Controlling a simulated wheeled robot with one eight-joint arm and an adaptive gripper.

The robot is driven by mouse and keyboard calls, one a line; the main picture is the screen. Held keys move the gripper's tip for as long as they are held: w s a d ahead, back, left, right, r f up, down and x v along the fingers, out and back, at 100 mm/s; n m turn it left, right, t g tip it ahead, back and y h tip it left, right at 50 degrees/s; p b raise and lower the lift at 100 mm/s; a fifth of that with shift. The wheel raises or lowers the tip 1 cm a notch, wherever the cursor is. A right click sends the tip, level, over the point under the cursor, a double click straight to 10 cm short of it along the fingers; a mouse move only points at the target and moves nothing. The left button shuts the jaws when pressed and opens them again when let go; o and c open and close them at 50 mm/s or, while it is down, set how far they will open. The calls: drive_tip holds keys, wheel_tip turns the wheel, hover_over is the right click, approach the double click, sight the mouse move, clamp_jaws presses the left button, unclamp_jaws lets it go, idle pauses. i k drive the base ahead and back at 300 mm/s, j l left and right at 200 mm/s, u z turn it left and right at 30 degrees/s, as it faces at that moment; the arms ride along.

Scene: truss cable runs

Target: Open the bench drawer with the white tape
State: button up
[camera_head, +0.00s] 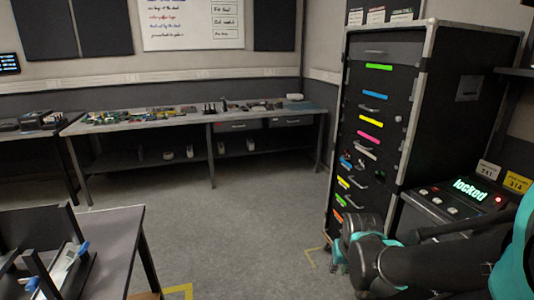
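A long workbench (150,121) stands against the far wall. Two dark drawers hang under the right part of its top: a left drawer (238,127) and a right drawer (293,121). Both look shut, and each has a small pale mark or handle on its front. They are too small for me to tell which carries white tape. My arm reaches in from the lower right, in front of the tall cabinet and far from the bench. I cannot make out my gripper's fingers.
A tall dark cabinet (372,140) with coloured tapes on its drawers stands at the right. Beside it, a console (462,203) shows a lit "locked" sign. A table (118,240) is at the lower left. Open grey floor (235,225) lies between it and the cabinet.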

sight(306, 119)
drive_tip(key=i+j+u, duration=0.15)
drive_tip(key=i+u, duration=0.15)
drive_tip(key=i, duration=0.45)
drive_tip(key=i+u, duration=0.3)
drive_tip(key=i, duration=0.45)
drive_tip(key=i+z, duration=0.15)
drive_tip(key=i, duration=0.45)
drive_tip(key=i+z, duration=0.2)
drive_tip(key=i, duration=0.45)
drive_tip(key=i+j+z, duration=0.15)
drive_tip(key=i, duration=0.45)
drive_tip(key=i+z, duration=0.2)
drive_tip(key=i, duration=0.85)
